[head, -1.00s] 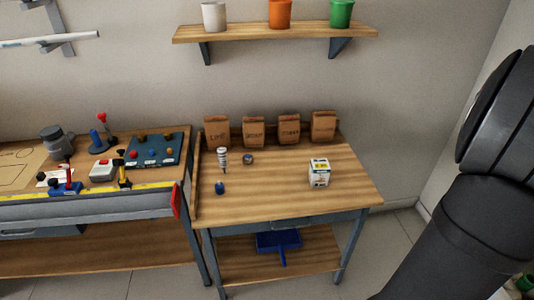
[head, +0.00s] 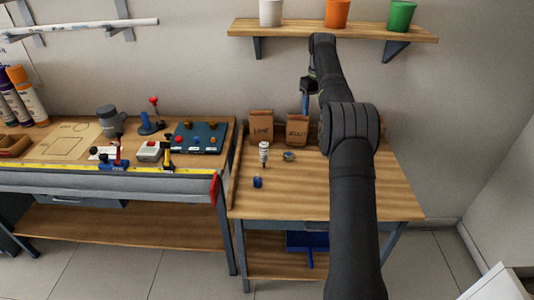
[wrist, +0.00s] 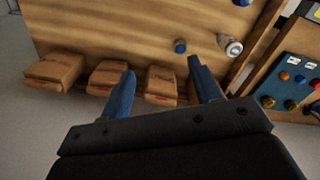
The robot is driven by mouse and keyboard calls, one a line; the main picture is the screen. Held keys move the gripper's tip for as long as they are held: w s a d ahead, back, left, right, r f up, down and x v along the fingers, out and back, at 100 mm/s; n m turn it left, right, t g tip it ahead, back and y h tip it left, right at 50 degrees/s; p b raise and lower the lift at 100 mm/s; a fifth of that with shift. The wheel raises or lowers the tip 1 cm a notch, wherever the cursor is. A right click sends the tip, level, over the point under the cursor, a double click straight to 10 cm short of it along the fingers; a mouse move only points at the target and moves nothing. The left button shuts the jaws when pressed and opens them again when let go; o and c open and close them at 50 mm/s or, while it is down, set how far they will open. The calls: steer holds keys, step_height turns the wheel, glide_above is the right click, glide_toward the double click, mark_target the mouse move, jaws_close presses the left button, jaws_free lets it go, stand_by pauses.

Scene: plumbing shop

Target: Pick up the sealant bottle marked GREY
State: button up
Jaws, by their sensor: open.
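A small white bottle with a dark band (head: 264,150) stands upright at the back left of the right-hand table. It also shows from above in the wrist view (wrist: 232,47). No GREY marking is readable on it. My gripper (head: 305,104) is high over the back of that table, right of the bottle and apart from it, with blue fingers pointing down. In the wrist view its fingers (wrist: 162,74) are spread with nothing between them. The bottle lies just beyond the right fingertip in that view.
A small round jar (head: 288,156) and a blue object (head: 257,182) are near the bottle. Paper bags (wrist: 108,77) line the back edge. A shelf (head: 330,30) with cups hangs above. The left bench (head: 70,190) holds tools and coloured tubes (head: 26,94).

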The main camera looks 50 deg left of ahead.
steer(key=s+a+f+n, duration=0.3)
steer(key=s+a+f, duration=0.1)
steer(key=s+a, duration=0.8)
glide_toward(264, 152)
steer(key=f, duration=0.2)
steer(key=w+a+f, duration=0.1)
steer(key=f, duration=0.3)
steer(key=shift+w+a, duration=0.25)
steer(key=shift+w, duration=0.15)
steer(key=shift+s+d+f, duration=0.1)
steer(key=shift+s+f, duration=0.1)
steer(key=shift+f, duration=1.15)
steer(key=shift+s+d+f, duration=0.1)
steer(key=shift+s+f, duration=0.05)
steer(key=shift+f, duration=1.15)
steer(key=c, duration=1.1)
